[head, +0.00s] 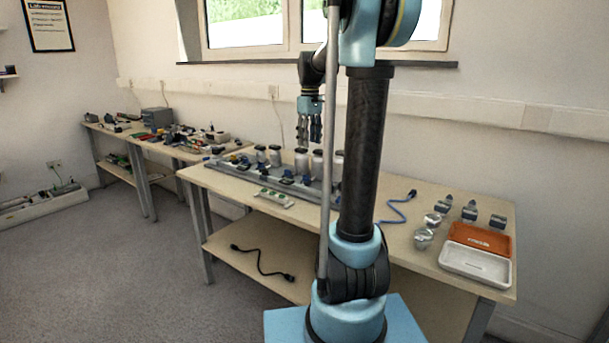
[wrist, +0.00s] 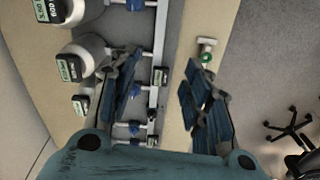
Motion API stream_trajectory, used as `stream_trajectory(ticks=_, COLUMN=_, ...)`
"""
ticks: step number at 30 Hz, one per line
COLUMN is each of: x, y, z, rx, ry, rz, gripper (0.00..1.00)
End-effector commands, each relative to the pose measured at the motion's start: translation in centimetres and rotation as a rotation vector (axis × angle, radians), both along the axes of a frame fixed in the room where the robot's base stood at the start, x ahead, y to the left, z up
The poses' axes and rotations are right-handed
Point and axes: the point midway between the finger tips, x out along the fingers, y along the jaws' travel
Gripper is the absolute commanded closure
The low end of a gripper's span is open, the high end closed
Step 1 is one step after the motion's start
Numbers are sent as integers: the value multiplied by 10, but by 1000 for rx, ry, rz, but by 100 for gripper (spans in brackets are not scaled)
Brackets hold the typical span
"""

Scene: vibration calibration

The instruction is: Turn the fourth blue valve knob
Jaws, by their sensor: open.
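A grey rig with a row of blue valve knobs (head: 287,174) runs along the left half of the near table. In the wrist view its pale pipe (wrist: 158,40) runs between my fingers, with one blue knob (wrist: 135,127) low beside the left finger and another at the top edge (wrist: 134,4). I cannot tell which knob is the fourth. My gripper (head: 310,130) points down above the rig, fingers apart and empty; it also shows in the wrist view (wrist: 163,95). The fingers look clear of the knobs. My arm column hides the rig's right end.
White jars with dark lids (head: 302,160) stand behind the rig, close to my left finger in the wrist view (wrist: 82,55). A white strip with green parts (head: 273,197) lies in front. An orange tray (head: 480,238), white tray (head: 475,266) and blue cable (head: 398,208) lie right.

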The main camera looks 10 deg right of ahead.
Motion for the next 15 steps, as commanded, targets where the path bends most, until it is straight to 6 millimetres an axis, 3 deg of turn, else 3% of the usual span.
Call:
stream_trajectory(ticks=1, x=17, y=0, z=1, rx=-1, ry=5, rz=22, gripper=56)
stream_trajectory(ticks=6, x=56, y=1, z=2, rx=-1, ry=23, rz=87, gripper=56)
stream_trajectory(ticks=10, x=73, y=0, z=2, rx=-1, ry=30, rz=116, gripper=56)
stream_trajectory(ticks=15, x=80, y=-2, z=-2, rx=-2, ry=33, rz=127, gripper=56)
